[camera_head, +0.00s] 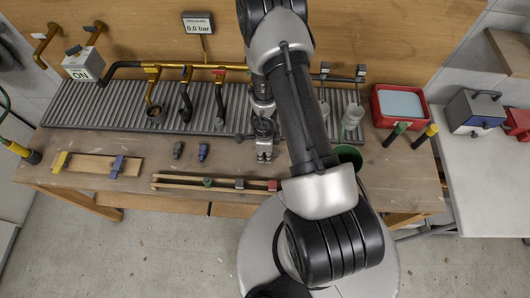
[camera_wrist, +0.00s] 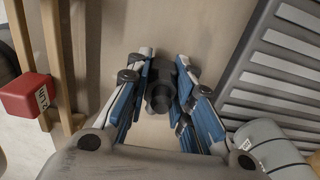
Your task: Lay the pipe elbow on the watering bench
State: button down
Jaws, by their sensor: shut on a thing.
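My gripper (camera_head: 264,156) points down over the middle of the wooden watering bench (camera_head: 225,152), just in front of the ribbed grey tray. In the wrist view my gripper (camera_wrist: 163,65) has its blue-padded fingers closed on both sides of a dark grey piece, which looks like the pipe elbow (camera_wrist: 160,92). The piece's round end faces the camera. In the head view the fingers mostly hide it. I cannot tell whether it touches the bench top.
A ribbed grey tray (camera_head: 90,105) runs along the back under several taps. A wooden rack (camera_head: 215,187) with small blocks, including a red block (camera_wrist: 27,97), lies in front. Two dark fittings (camera_head: 203,151) lie left of my gripper. A red tub (camera_head: 375,108) stands right.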

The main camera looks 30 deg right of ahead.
jog(key=shift+f+b, duration=0.85)
jog(key=c, duration=1.3)
grip_release()
jog(key=shift+r, duration=0.1)
